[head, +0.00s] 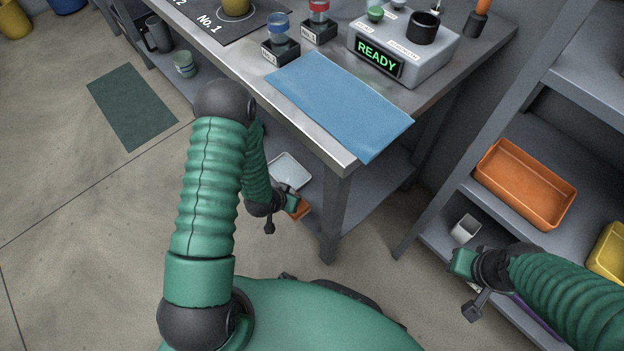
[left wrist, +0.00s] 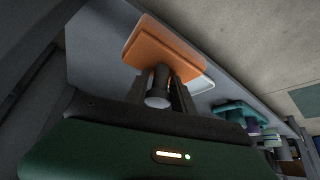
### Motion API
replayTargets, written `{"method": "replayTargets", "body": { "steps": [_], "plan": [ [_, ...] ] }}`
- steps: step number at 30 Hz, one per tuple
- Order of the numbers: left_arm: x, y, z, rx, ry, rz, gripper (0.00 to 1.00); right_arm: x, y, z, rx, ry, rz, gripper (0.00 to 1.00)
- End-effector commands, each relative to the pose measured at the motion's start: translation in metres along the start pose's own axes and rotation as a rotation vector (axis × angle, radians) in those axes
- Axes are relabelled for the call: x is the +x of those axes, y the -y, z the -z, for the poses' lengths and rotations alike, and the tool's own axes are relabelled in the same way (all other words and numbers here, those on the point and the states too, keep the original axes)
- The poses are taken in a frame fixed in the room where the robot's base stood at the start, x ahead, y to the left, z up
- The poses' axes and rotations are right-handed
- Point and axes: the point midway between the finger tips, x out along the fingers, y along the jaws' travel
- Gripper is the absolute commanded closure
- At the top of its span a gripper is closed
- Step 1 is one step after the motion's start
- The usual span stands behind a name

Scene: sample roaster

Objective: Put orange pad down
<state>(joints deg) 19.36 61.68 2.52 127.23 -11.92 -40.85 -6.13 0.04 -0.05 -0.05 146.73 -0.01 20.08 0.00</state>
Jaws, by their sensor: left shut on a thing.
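The orange pad (left wrist: 163,50) is a flat square block with a grey round handle (left wrist: 157,93). My left gripper (left wrist: 160,88) is shut on that handle, with a dark finger at each side. In the head view, only a small orange part of the pad (head: 301,209) shows beside my left gripper (head: 288,202), low by the table's lower shelf (head: 385,190). I cannot tell whether the pad touches the shelf. My right gripper (head: 466,275) is at the lower right, near the rack; its fingers are too unclear to judge.
A white tray (head: 289,172) lies on the lower shelf close to the pad. The tabletop bears a blue mat (head: 340,100), a READY device (head: 405,55) and two jars. The rack at right holds an orange bin (head: 525,185) and a white cup (head: 466,229). A table leg (head: 333,215) stands near my left gripper.

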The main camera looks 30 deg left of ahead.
Motion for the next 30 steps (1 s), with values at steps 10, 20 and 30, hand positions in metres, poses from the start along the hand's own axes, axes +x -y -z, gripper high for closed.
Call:
{"method": "replayTargets", "body": {
  "steps": [10,20,30],
  "plan": [
    [0.053,0.05,0.055,-0.008,-0.011,0.011,1.0,0.043,0.001,-0.01,-0.002,0.0,0.001,0.71],
    [0.083,0.082,0.101,-0.007,-0.005,0.008,1.0,0.068,0.0,-0.015,-0.001,0.0,0.0,0.71],
    [0.114,0.084,0.087,-0.006,-0.003,0.007,1.0,0.098,0.001,-0.023,-0.002,0.0,0.0,0.71]
  ]
}}
